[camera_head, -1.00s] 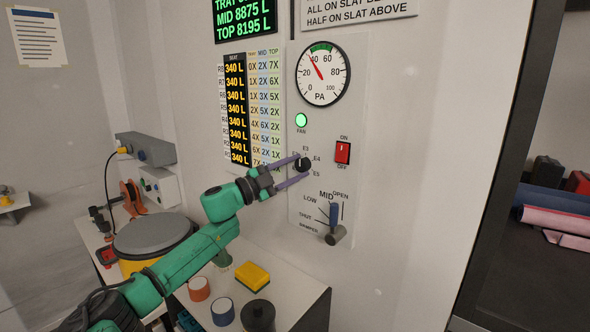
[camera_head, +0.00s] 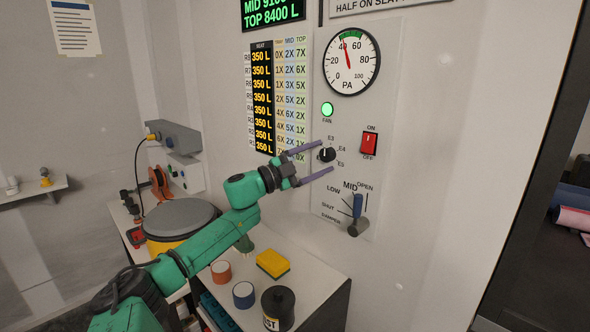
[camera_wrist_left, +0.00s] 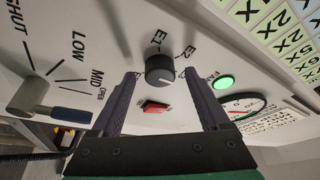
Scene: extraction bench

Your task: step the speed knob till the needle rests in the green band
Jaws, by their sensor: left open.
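The black speed knob (camera_head: 327,154) sits on the wall panel; it also shows in the left wrist view (camera_wrist_left: 160,70), between the E1 and E2 labels and the fingers. My left gripper (camera_head: 326,157) is open, one finger above and one below the knob, apparently not gripping it. The round PA gauge (camera_head: 351,61) is above, with a green band (camera_head: 351,34) at its top. The red needle (camera_head: 346,48) points up and slightly left, its tip near 40 at the band's left end; whether it is inside is too small to tell. My right gripper is not in view.
A green fan lamp (camera_head: 327,109) is lit. A red switch (camera_head: 369,143) is right of the knob, and a damper lever (camera_head: 357,211) is below it. The bench (camera_head: 312,272) below holds a yellow sponge (camera_head: 272,263) and a black jar (camera_head: 278,306).

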